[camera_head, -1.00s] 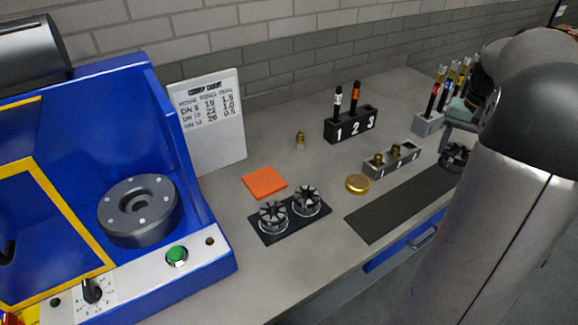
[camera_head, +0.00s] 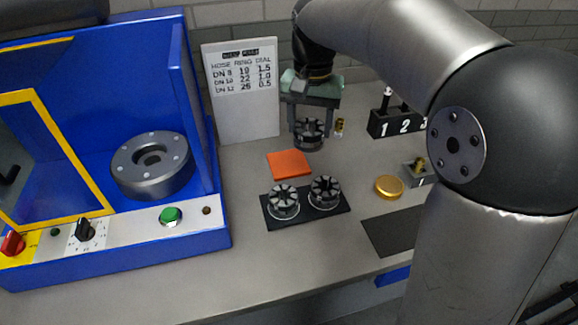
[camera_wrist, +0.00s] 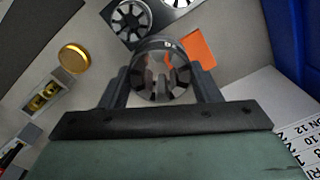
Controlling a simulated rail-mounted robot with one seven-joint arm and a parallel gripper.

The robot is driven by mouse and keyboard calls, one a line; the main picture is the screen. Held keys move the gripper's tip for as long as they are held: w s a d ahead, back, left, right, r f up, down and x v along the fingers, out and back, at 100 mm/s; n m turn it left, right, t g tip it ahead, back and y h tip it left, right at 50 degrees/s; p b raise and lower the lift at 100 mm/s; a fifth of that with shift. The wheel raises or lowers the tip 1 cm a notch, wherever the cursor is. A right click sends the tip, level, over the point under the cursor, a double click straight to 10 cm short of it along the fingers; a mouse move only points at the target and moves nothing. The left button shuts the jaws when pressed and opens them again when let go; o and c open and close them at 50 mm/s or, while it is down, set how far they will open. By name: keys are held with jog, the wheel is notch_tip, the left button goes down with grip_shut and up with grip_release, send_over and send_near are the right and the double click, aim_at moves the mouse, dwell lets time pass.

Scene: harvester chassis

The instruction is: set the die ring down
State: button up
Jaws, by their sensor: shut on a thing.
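My gripper (camera_head: 308,127) is shut on a die ring (camera_head: 308,134), a dark metal ring with segmented jaws, held upright in the air above the bench behind the orange pad. In the wrist view the held die ring (camera_wrist: 162,75) sits between both fingers. Two similar die rings stand on a black plate in front of the orange pad: a left one (camera_head: 284,202) and a right one (camera_head: 325,192). The black plate (camera_head: 305,211) has no clear third place that I can see. The orange pad (camera_head: 289,165) is bare.
The blue crimping machine (camera_head: 215,225) with its round die head (camera_head: 152,166) stands at left. A brass disc (camera_head: 389,187), a black numbered block (camera_head: 382,125) and a dark mat (camera_head: 392,237) are at right. A small brass fitting (camera_head: 339,126) stands beside the held ring.

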jog(key=s+a+n, duration=0.1)
jog(key=s+a, duration=0.4)
jog(key=a, duration=0.5)
jog(key=p, duration=0.2)
send_over(288, 162)
jog(key=f, duration=0.9)
jog(key=shift+s+f, duration=0.25)
jog(key=shift+f, duration=0.1)
jog(key=shift+w+f, duration=0.15)
jog(key=shift+f, duration=0.75)
jog(key=shift+w+f, duration=0.1)
jog(key=shift+f, duration=0.8)
jog(key=shift+f, duration=0.2)
jog(key=o, duration=1.5)
